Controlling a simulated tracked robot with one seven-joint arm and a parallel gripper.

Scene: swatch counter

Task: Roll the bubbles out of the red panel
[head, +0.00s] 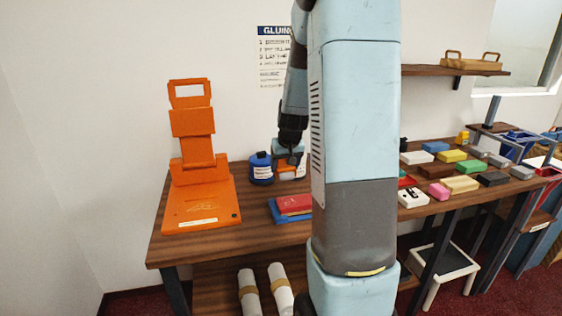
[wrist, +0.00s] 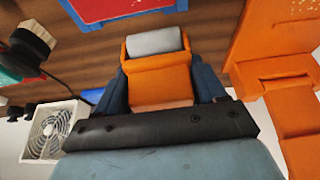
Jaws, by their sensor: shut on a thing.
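The red panel (head: 293,202) lies on a blue base (head: 281,218) near the front of the wooden counter, partly hidden by my arm in the head view. The red panel (wrist: 112,7) also shows at the top of the wrist view, cut off by the edge. My gripper (wrist: 158,82) is shut on an orange roller tool (wrist: 160,78) with a grey roller (wrist: 154,42) at its far end. In the head view my gripper (head: 290,157) and the roller tool (head: 287,173) are behind and above the panel. The roller looks apart from the panel.
A tall orange stand (head: 201,200) is on the counter at left. A dark blue jar (head: 261,168) stands beside my gripper. Several coloured blocks (head: 453,168) lie at right. The wrist view shows a boxed fan (wrist: 52,128) and a brush (wrist: 33,38) at left.

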